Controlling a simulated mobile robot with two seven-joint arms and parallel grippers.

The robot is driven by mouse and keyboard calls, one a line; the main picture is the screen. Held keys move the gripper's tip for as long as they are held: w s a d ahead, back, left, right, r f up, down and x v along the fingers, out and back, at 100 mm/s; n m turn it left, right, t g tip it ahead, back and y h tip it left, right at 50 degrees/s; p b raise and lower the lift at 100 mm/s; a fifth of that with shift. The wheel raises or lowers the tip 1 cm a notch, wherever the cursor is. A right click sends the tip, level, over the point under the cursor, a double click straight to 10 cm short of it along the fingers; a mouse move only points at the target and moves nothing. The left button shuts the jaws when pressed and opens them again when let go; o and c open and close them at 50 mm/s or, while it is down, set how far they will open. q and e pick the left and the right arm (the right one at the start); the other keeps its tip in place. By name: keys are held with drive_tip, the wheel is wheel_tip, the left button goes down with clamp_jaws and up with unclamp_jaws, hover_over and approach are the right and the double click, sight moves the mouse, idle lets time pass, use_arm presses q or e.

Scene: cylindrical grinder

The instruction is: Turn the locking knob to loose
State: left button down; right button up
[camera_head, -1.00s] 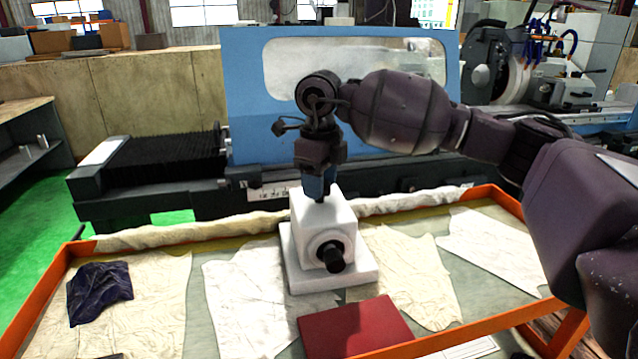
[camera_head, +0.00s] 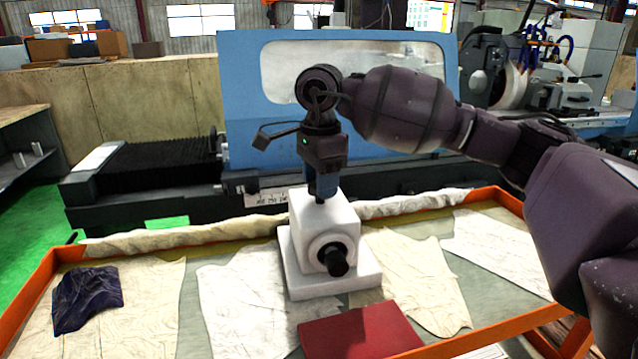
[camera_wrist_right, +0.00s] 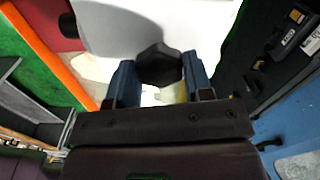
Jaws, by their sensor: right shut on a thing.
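A white block-shaped fixture (camera_head: 312,222) on a square white base stands on the workbench, with a black knob (camera_head: 334,260) on its front face. My right gripper (camera_head: 321,196) points down onto the top of the fixture. In the right wrist view, a black faceted locking knob (camera_wrist_right: 160,66) sits between the two blue fingers of my right gripper (camera_wrist_right: 160,84), which are shut on it. In the head view the fingers mostly hide this top knob. My left gripper is in neither view.
The bench has an orange rim (camera_head: 32,297). A dark red book-like object (camera_head: 360,332) lies in front of the fixture. Pale cloths (camera_head: 240,305) and a dark blue cloth (camera_head: 88,298) lie around it. The blue grinder (camera_head: 240,110) stands close behind.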

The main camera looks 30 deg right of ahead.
drive_tip(key=shift+n+b, duration=0.3)
drive_tip(key=shift+n, duration=0.9)
drive_tip(key=o, duration=0.9)
drive_tip(key=shift+o, duration=0.2)
wheel_tip(320, 180, up, 11)
drive_tip(key=shift+f, duration=0.1)
